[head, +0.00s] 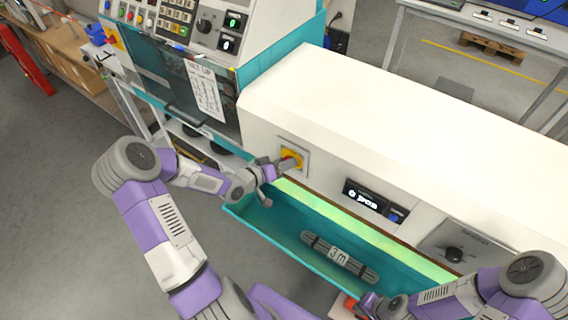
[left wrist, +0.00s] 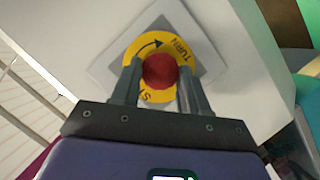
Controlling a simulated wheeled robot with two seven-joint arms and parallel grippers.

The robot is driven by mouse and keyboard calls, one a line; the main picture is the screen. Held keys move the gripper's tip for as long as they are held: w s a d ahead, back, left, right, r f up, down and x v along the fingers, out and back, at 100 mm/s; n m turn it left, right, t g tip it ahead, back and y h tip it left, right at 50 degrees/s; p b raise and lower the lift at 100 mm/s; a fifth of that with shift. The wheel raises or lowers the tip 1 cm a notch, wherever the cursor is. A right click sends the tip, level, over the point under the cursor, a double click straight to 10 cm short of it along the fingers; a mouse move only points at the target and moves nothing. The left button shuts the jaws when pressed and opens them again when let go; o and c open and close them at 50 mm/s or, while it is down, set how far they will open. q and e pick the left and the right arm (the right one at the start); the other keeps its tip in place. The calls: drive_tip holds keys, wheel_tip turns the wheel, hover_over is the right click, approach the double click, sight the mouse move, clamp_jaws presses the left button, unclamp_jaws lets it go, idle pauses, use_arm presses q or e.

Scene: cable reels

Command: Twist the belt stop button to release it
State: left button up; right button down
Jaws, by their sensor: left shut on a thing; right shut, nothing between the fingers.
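The belt stop button (left wrist: 160,70) is a red round knob on a yellow disc (left wrist: 186,44) with a curved arrow and the word TURN. It sits on a grey square plate on the white machine's front; in the head view the button's yellow disc (head: 288,157) shows beside my gripper. My left gripper (left wrist: 160,85) is shut on the red knob, one finger on each side of it. In the head view my left gripper (head: 283,164) reaches the button from the left. My right gripper (head: 362,304) is low at the bottom right, away from the button, its fingertips hard to make out.
A teal tray (head: 262,222) below the button holds a grey bundle marked 3 m (head: 340,257). A small display (head: 366,199) and a speed knob (head: 454,254) are on the machine's front to the right. A control panel (head: 205,25) stands at the upper left.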

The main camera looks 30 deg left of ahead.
use_arm(q)
drive_tip(key=shift+d+r+m+y+b, duration=0.15)
drive_tip(key=shift+m+y+b, duration=1.05)
drive_tip(key=shift+b, duration=1.8)
drive_tip(key=shift+d+f+m+y+b, duration=0.15)
drive_tip(key=shift+m+y+b, duration=0.65)
drive_tip(key=shift+m+b, duration=1.5)
drive_tip(key=shift+r+n+b, duration=0.15)
drive_tip(key=shift+n+b, duration=0.5)
drive_tip(key=shift+n, duration=0.05)
drive_tip(key=o, duration=1.1)
drive_tip(key=shift+c, duration=0.2)
drive_tip(key=shift+s, duration=0.1)
